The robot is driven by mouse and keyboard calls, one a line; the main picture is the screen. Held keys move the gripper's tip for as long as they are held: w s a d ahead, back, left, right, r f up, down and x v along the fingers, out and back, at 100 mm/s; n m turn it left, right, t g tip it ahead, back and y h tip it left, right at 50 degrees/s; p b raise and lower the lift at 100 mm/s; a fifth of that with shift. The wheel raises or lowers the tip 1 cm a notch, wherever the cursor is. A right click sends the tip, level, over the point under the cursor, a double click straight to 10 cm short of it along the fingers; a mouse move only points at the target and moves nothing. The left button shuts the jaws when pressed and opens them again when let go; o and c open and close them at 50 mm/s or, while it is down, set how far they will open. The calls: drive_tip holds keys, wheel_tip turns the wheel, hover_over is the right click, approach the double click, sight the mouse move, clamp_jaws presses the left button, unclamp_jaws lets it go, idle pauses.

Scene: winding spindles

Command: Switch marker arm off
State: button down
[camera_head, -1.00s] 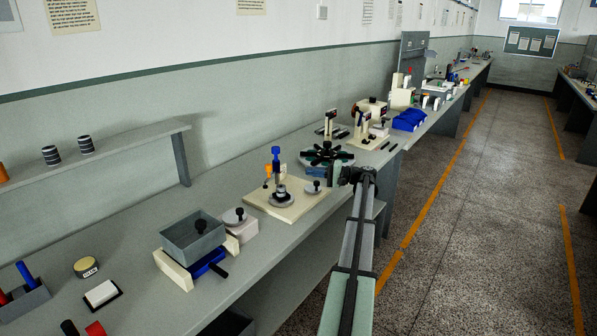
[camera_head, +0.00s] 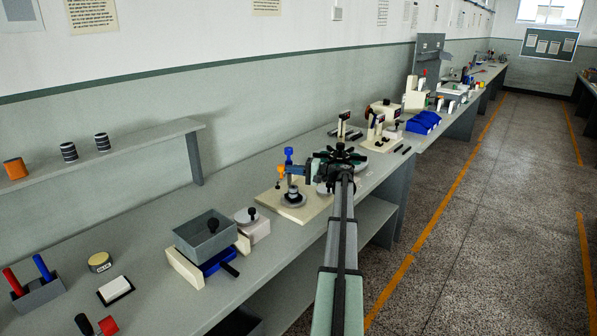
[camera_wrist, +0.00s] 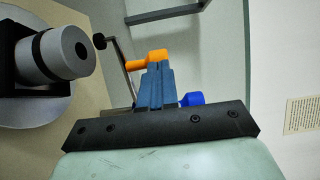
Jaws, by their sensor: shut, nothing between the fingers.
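A cream board (camera_head: 300,212) on the bench carries a grey spindle (camera_head: 292,196), a blue-topped post (camera_head: 289,157) and an orange knob (camera_head: 281,170). Nothing is labelled as the marker arm. In the wrist view, a thin rod (camera_wrist: 118,66) with a black ball end runs down beside the orange knob (camera_wrist: 147,61). My gripper (camera_head: 303,173) is beside the post. Its shut, empty fingers (camera_wrist: 156,66) overlap the orange knob in the wrist view; I cannot tell whether they touch. A blue part (camera_wrist: 191,99) is partly hidden at right. The banded grey spindle (camera_wrist: 58,54) is at left.
Blue bins (camera_head: 424,122) stand farther along. A wall shelf (camera_head: 130,146) is at left.

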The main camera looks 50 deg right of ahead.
drive_tip(key=shift+w, duration=0.1)
drive_tip(key=shift+w+a, duration=0.7)
drive_tip(key=shift+a, duration=0.1)
drive_tip(key=s, duration=1.4)
